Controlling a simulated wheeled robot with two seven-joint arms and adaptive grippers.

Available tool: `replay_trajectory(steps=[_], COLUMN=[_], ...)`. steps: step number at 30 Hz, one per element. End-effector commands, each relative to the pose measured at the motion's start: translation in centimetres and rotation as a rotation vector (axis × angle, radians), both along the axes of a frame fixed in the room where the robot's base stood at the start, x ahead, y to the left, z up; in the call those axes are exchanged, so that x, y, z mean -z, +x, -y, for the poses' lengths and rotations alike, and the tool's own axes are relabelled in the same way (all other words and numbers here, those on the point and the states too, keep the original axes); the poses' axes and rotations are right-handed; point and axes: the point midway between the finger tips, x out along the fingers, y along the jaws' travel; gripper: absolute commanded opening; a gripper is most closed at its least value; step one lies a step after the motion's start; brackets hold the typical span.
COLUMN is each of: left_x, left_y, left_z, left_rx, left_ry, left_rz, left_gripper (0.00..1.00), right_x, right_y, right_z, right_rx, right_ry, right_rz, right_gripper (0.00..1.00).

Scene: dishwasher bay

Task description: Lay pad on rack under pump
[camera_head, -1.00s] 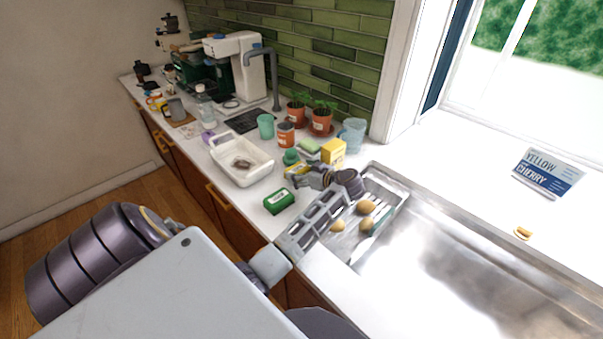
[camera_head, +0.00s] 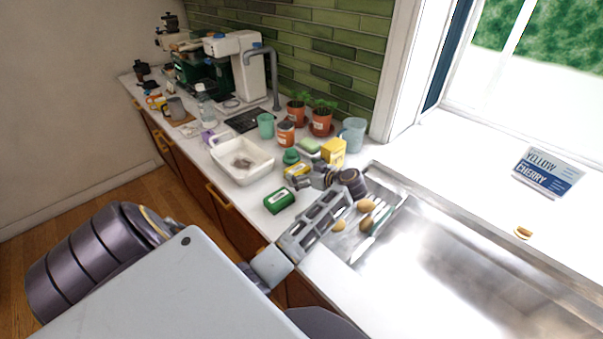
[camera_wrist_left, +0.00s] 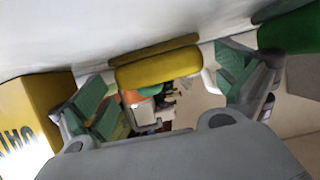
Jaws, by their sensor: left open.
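A yellow pad (camera_head: 297,170) lies on the counter between a green box and a yellow box. It also shows in the left wrist view (camera_wrist_left: 158,68). My left gripper (camera_head: 300,181) is low over the counter at the pad. In the left wrist view its green-lined fingers (camera_wrist_left: 165,92) are spread, with the pad across the gap between them; I cannot tell whether they touch it. A dark flat rack (camera_head: 243,121) lies farther back, by the grey bent spout (camera_head: 272,80) of the white machine, which seems to be the pump. My right gripper is not in view.
The green box (camera_head: 279,200) and yellow box (camera_head: 333,151) stand close beside the gripper. A white tub (camera_head: 242,163), a green cup (camera_head: 265,126) and an orange can (camera_head: 285,134) stand between pad and rack. The metal sink (camera_head: 450,270) is at right.

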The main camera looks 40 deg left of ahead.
Motion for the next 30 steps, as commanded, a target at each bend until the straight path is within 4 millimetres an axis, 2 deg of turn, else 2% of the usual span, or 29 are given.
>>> replay_trajectory(steps=[21,30], left_x=[-3.5,-4.3], left_y=[-0.7,-0.9], left_z=[8.5,10.3], left_rx=[0.0,-0.001], left_ry=[-0.002,-0.001], left_rz=[0.001,0.0], left_gripper=[1.0,1.0], right_x=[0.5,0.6], right_y=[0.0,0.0], right_z=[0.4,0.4], right_rx=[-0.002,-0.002], right_ry=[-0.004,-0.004], right_rz=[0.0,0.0], right_gripper=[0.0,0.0])
